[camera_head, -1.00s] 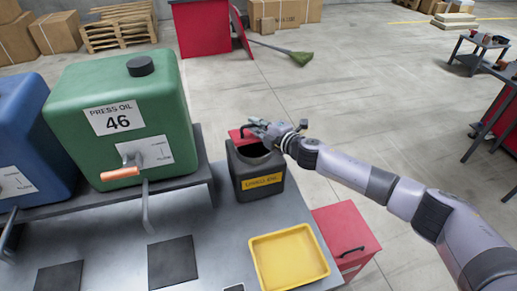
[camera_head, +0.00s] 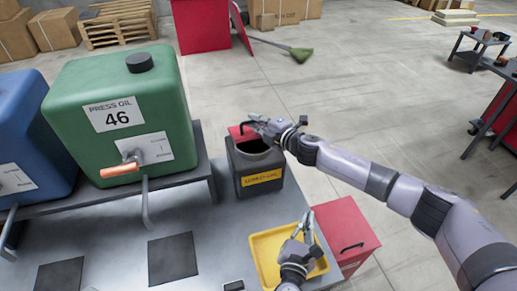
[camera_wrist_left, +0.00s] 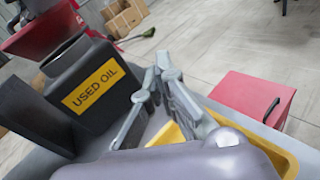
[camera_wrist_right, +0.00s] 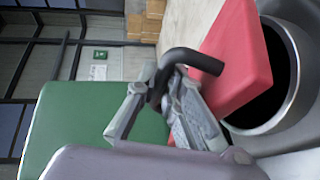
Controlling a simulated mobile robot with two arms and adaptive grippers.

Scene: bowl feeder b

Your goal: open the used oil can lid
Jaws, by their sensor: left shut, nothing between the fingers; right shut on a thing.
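The used oil can (camera_head: 238,171) is a dark grey box with a yellow label, standing on the metal table. Its round mouth is uncovered; the dark opening shows in the right wrist view. The red lid (camera_head: 236,131) is raised and tilted at the mouth's far left side; it also shows in the right wrist view (camera_wrist_right: 240,50). My right gripper (camera_head: 259,123) is shut on the lid's black handle (camera_wrist_right: 192,57). My left gripper (camera_head: 306,226) is shut and empty above the yellow tray (camera_head: 262,246), apart from the can; the left wrist view shows it (camera_wrist_left: 160,75).
A green press oil tank (camera_head: 100,140) with an orange-handled tap stands left of the can, beside a blue tank (camera_head: 30,125). A red cabinet (camera_head: 345,225) stands right of the tray. The table between tap and tray is mostly clear.

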